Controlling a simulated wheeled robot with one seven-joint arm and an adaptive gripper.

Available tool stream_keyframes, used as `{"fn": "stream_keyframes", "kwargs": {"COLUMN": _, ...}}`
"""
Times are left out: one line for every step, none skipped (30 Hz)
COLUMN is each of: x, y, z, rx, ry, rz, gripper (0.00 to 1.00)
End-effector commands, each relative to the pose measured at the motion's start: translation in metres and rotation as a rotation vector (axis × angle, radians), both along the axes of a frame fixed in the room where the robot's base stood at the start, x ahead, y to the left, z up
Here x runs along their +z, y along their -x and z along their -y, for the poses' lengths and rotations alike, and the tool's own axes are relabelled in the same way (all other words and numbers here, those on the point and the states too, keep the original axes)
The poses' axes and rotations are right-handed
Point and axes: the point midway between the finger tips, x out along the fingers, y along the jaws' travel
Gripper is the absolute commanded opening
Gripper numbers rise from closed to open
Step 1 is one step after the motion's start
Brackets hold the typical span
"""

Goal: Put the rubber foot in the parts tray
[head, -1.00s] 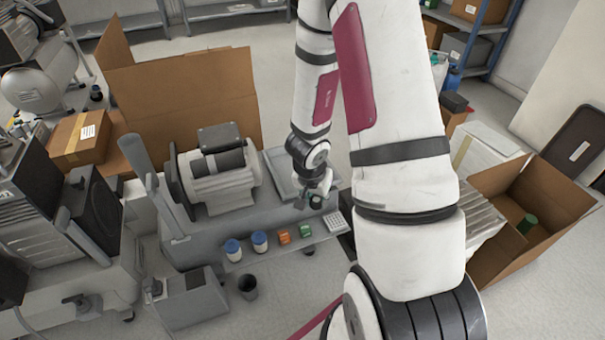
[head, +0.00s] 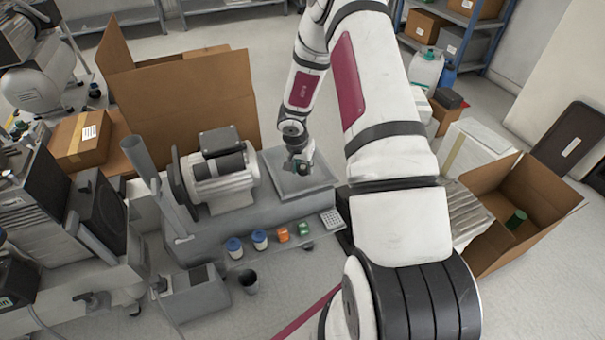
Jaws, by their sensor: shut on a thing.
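My gripper (head: 301,169) hangs over the grey square parts tray (head: 318,182) on the bench, to the right of the motor. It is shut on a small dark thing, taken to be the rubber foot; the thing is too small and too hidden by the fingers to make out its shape. The tray is shallow and low-rimmed, and my gripper covers part of its inside. I cannot tell how high the gripper is above the tray floor.
A grey motor (head: 222,178) stands left of the tray. Blue-lidded jars (head: 259,239), an orange box (head: 283,235), a green box (head: 304,230) and a keypad-like block (head: 331,219) line the front ledge. An open carton (head: 520,205) stands at right.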

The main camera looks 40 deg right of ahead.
Motion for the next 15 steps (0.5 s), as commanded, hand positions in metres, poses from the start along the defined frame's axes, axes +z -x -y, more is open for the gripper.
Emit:
{"fn": "stream_keyframes", "kwargs": {"x": -0.01, "y": 0.001, "z": -0.001, "rx": 0.003, "ry": 0.0, "rz": -0.004, "gripper": 0.1}}
{"fn": "stream_keyframes", "kwargs": {"x": -0.014, "y": 0.001, "z": -0.001, "rx": 0.003, "ry": 0.0, "rz": -0.004, "gripper": 0.1}}
{"fn": "stream_keyframes", "kwargs": {"x": -0.019, "y": 0.001, "z": -0.001, "rx": 0.003, "ry": 0.0, "rz": -0.004, "gripper": 0.1}}
{"fn": "stream_keyframes", "kwargs": {"x": -0.023, "y": 0.001, "z": -0.001, "rx": 0.003, "ry": 0.0, "rz": -0.004, "gripper": 0.1}}
{"fn": "stream_keyframes", "kwargs": {"x": -0.026, "y": 0.001, "z": -0.001, "rx": 0.003, "ry": 0.001, "rz": -0.004, "gripper": 0.1}}
{"fn": "stream_keyframes", "kwargs": {"x": -0.03, "y": 0.001, "z": -0.001, "rx": 0.003, "ry": 0.001, "rz": -0.003, "gripper": 0.1}}
{"fn": "stream_keyframes", "kwargs": {"x": -0.032, "y": 0.001, "z": -0.001, "rx": 0.003, "ry": 0.001, "rz": -0.003, "gripper": 0.1}}
{"fn": "stream_keyframes", "kwargs": {"x": -0.033, "y": 0.001, "z": -0.001, "rx": 0.003, "ry": 0.001, "rz": -0.003, "gripper": 0.1}}
{"fn": "stream_keyframes", "kwargs": {"x": -0.034, "y": 0.001, "z": -0.001, "rx": 0.003, "ry": 0.001, "rz": -0.003, "gripper": 0.1}}
{"fn": "stream_keyframes", "kwargs": {"x": -0.034, "y": 0.001, "z": -0.001, "rx": 0.003, "ry": 0.001, "rz": -0.003, "gripper": 0.1}}
{"fn": "stream_keyframes", "kwargs": {"x": -0.034, "y": 0.001, "z": -0.001, "rx": 0.003, "ry": 0.001, "rz": -0.003, "gripper": 0.1}}
{"fn": "stream_keyframes", "kwargs": {"x": -0.033, "y": 0.001, "z": -0.001, "rx": 0.002, "ry": 0.0, "rz": -0.003, "gripper": 0.1}}
{"fn": "stream_keyframes", "kwargs": {"x": -0.033, "y": 0.001, "z": -0.001, "rx": 0.002, "ry": 0.0, "rz": -0.003, "gripper": 0.1}}
{"fn": "stream_keyframes", "kwargs": {"x": -0.032, "y": 0.001, "z": -0.001, "rx": 0.002, "ry": 0.0, "rz": -0.003, "gripper": 0.1}}
{"fn": "stream_keyframes", "kwargs": {"x": -0.032, "y": 0.001, "z": -0.001, "rx": 0.002, "ry": 0.0, "rz": -0.003, "gripper": 0.1}}
